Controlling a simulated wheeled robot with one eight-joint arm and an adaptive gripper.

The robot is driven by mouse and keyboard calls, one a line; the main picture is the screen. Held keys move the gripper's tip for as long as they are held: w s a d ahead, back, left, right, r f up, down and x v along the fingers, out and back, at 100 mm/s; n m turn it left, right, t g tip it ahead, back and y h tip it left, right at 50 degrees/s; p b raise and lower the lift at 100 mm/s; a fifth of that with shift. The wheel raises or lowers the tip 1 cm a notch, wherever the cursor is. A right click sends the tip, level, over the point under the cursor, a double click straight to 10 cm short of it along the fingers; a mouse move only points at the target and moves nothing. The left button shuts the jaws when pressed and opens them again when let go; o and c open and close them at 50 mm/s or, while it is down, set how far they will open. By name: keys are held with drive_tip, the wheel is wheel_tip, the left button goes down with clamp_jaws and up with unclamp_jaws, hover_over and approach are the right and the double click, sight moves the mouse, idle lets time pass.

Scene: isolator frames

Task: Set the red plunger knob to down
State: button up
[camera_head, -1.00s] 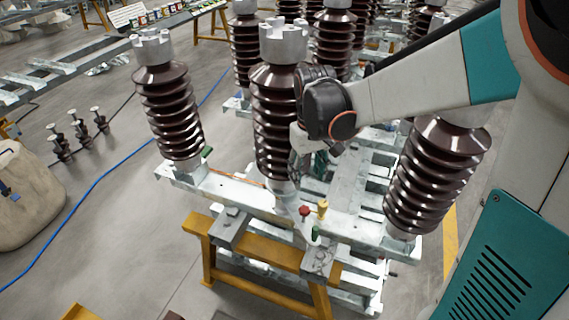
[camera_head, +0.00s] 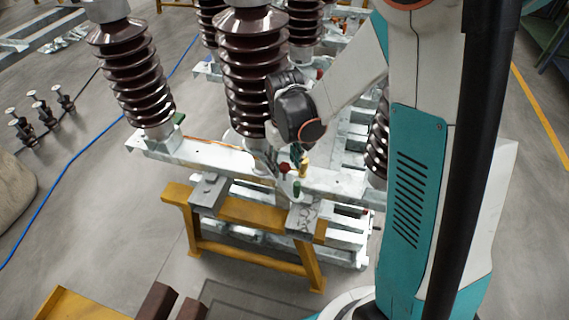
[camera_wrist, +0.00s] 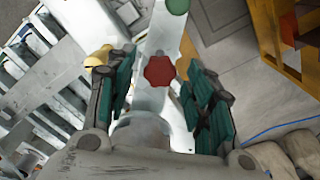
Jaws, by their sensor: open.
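The red plunger knob (camera_head: 284,168) stands on the metal beam of the isolator frame. In the wrist view the red knob (camera_wrist: 159,71) has a lobed rim and shows between the two teal finger pads of my gripper (camera_wrist: 163,92). The fingers are open, with a gap on both sides of the knob. In the head view my gripper (camera_head: 299,150) is close above the knob, partly hidden by the wrist. A yellow knob (camera_head: 304,167) is just right of the red one, and a green knob (camera_head: 296,188) is just below it.
Brown ribbed insulators (camera_head: 250,70) stand behind and left of the wrist. A yellow trestle (camera_head: 255,212) bears the frame. In the wrist view the yellow knob (camera_wrist: 98,60) lies close outside the left finger, and the green knob (camera_wrist: 177,6) is at the top edge.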

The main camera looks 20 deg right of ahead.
sight(285, 166)
drive_tip(key=shift+f, duration=0.1)
clamp_jaws()
drive_tip(key=shift+f+b, duration=1.05)
drive_tip(key=shift+f, duration=0.25)
drive_tip(key=shift+s+r, duration=0.1)
unclamp_jaws()
drive_tip(key=shift+r, duration=0.15)
wheel_tip(285, 166, up, 12)
